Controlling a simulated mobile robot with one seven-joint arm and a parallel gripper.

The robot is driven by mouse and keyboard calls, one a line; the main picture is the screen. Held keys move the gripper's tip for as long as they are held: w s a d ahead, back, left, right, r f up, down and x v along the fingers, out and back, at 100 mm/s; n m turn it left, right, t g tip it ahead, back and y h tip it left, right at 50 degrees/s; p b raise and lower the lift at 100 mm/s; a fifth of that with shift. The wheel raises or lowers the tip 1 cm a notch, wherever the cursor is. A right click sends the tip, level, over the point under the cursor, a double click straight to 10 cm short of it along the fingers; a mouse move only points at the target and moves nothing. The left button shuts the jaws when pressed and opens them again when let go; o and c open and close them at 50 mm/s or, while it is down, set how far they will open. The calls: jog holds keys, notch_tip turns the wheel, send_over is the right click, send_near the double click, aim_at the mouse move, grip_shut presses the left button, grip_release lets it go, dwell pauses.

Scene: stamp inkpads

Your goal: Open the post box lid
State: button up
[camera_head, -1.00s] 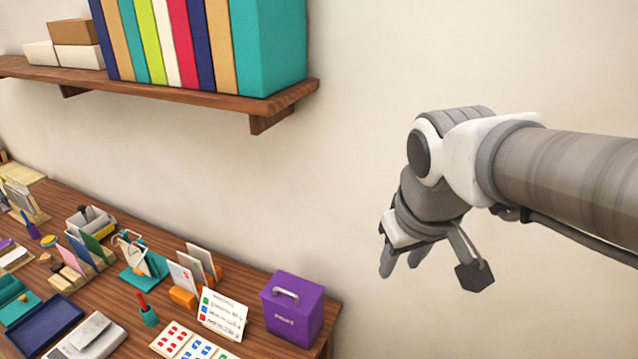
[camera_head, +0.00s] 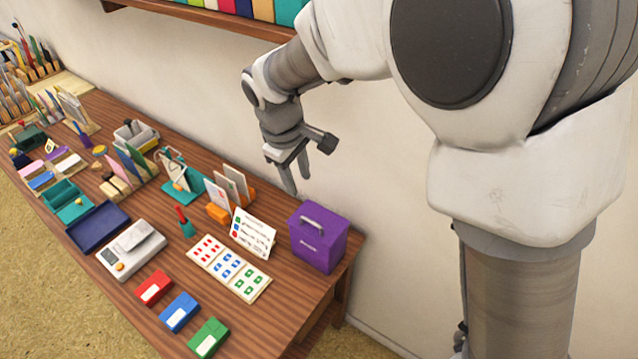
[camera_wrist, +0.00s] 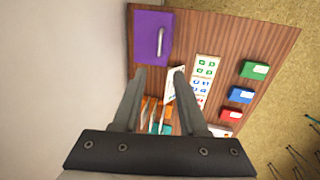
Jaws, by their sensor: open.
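The purple post box (camera_head: 316,238) stands upright at the right end of the wooden table, near the wall. Its lid (camera_head: 322,217) is shut and carries a grey arched handle (camera_head: 312,226). My gripper (camera_head: 296,180) hangs above and behind the box, a little to its left, pointing down, apart from it. In the wrist view the post box (camera_wrist: 148,38) lies beyond the fingertips, at the upper middle, with its handle (camera_wrist: 161,42) on its right side. My gripper (camera_wrist: 158,72) is open there, with nothing between the fingers that I can tell is held.
A card stand (camera_head: 252,232) and a stamp sheet (camera_head: 229,268) lie just left of the box. An orange letter holder (camera_head: 220,212) stands behind them. Red (camera_head: 153,288), blue (camera_head: 179,312) and green (camera_head: 208,337) inkpads line the front. A wall shelf (camera_head: 215,18) hangs above.

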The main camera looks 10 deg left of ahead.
aim_at(310, 221)
jog(key=w+f, duration=0.1)
jog(key=f, duration=0.4)
jog(key=w+f, duration=0.1)
jog(key=f, duration=0.4)
jog(key=d+f, duration=0.1)
jog(key=f, duration=0.4)
jog(key=shift+w+d+f+p, duration=0.1)
jog(key=shift+w+f+p, duration=0.1)
jog(key=shift+w+p, duration=0.15)
grip_shut()
dwell(0.6)
